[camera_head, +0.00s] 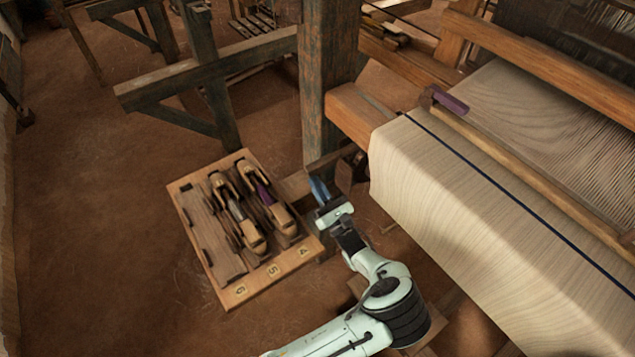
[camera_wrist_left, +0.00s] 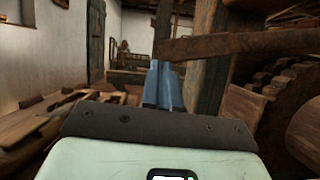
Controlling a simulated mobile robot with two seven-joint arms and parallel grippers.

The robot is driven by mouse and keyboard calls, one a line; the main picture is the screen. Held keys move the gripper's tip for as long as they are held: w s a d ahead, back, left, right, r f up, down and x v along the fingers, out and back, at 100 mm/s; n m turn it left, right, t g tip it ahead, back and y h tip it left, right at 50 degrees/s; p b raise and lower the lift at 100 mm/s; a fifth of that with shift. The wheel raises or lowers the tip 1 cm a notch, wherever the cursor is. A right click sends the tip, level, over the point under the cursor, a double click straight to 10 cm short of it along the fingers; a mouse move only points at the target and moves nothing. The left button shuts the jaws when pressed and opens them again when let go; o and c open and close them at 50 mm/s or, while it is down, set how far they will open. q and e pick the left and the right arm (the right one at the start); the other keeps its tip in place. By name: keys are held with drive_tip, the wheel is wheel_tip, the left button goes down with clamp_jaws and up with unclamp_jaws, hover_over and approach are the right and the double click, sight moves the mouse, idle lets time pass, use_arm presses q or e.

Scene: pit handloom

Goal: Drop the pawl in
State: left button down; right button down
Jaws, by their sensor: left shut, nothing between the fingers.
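The pawl, as I take it, is the long brown, rusty-looking bar (camera_wrist_left: 235,44) crossing the upper right of the left wrist view. Its left end is close to my fingertips; I cannot tell whether they touch. A toothed wheel (camera_wrist_left: 283,80) lies below the bar, with a visible gap between them there. In the head view the wheel area beside the loom post is small and dark. My left gripper (camera_head: 320,188) has its blue fingers shut and empty, beside the post's foot. The fingers also show in the left wrist view (camera_wrist_left: 163,85). My right gripper is not in view.
A wooden tray (camera_head: 233,297) with shuttles stands left of my left gripper. The loom post (camera_head: 330,80) rises behind it. The cloth-covered beam (camera_head: 430,165) fills the right side. Bare earthen floor (camera_head: 90,200) lies open at the left.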

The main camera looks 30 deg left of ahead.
use_arm(q)
drive_tip(key=shift+a+r, duration=0.1)
drive_tip(key=shift+r, duration=0.05)
drive_tip(key=a+f+b+v, duration=0.1)
drive_tip(key=f+b+v, duration=0.1)
drive_tip(key=v, duration=1.1)
drive_tip(key=shift+w+f, duration=0.3)
drive_tip(key=shift+f, duration=0.2)
